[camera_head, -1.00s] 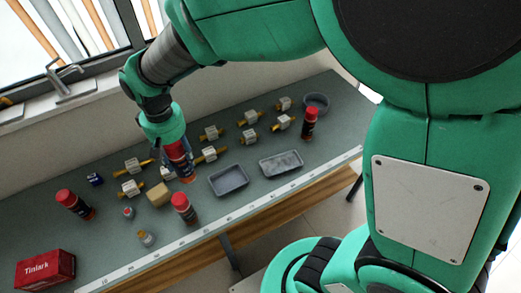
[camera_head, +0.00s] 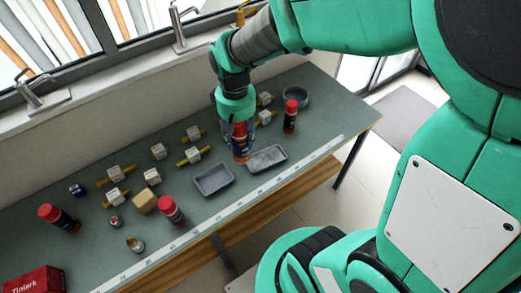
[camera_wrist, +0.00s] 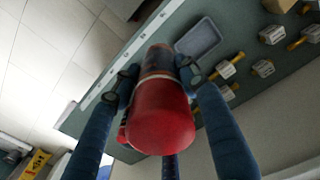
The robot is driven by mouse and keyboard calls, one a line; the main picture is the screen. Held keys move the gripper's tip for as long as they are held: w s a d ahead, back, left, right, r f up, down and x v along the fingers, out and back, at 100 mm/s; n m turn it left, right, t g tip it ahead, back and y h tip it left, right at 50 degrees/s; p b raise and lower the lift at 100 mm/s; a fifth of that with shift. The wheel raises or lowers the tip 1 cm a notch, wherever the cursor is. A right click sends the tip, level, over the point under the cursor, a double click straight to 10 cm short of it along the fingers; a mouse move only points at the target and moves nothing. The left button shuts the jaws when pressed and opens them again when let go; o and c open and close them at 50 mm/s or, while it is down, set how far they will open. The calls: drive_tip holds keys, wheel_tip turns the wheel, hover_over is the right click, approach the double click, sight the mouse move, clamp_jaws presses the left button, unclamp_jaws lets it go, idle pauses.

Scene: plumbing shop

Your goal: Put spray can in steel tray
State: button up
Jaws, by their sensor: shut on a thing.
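My gripper (camera_head: 239,126) is shut on a spray can (camera_head: 240,150) with a red cap and a dark and orange body. The can hangs roughly upright, its lower end beside the left end of the lighter, mottled grey steel tray (camera_head: 268,158). Its height above the bench is hard to tell. The tray looks empty. In the wrist view the can's red cap (camera_wrist: 165,118) faces the camera between my fingers, and its body points away toward the bench. The wrist view does not clearly show the steel tray.
A darker grey tray (camera_head: 213,180) lies left of the steel tray. Other red-capped cans stand at right (camera_head: 290,116), front (camera_head: 171,211) and left (camera_head: 58,219). A round grey bowl (camera_head: 295,96) sits at the back right. Several brass-and-white valves and a red box (camera_head: 36,281) occupy the bench.

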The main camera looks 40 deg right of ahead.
drive_tip(key=s+d+f+m, duration=0.1)
drive_tip(key=s+d+m, duration=0.1)
drive_tip(key=s+d, duration=0.7)
wheel_tip(320, 180, down, 18)
drive_tip(key=w, duration=0.1)
drive_tip(key=shift+d+r, duration=0.15)
drive_tip(key=shift+d, duration=0.1)
drive_tip(key=shift+w, duration=0.15)
drive_tip(key=w+d, duration=0.3)
drive_tip(key=w, duration=0.4)
drive_tip(key=w+d+f, duration=0.1)
drive_tip(key=w+d, duration=0.2)
drive_tip(key=w, duration=0.4)
drive_tip(key=shift+w+f, duration=0.2)
drive_tip(key=shift+w, duration=0.2)
drive_tip(key=shift+f, duration=0.1)
drive_tip(key=shift+f, duration=1.7)
drive_tip(key=shift+f, duration=0.15)
drive_tip(key=o, duration=1.4)
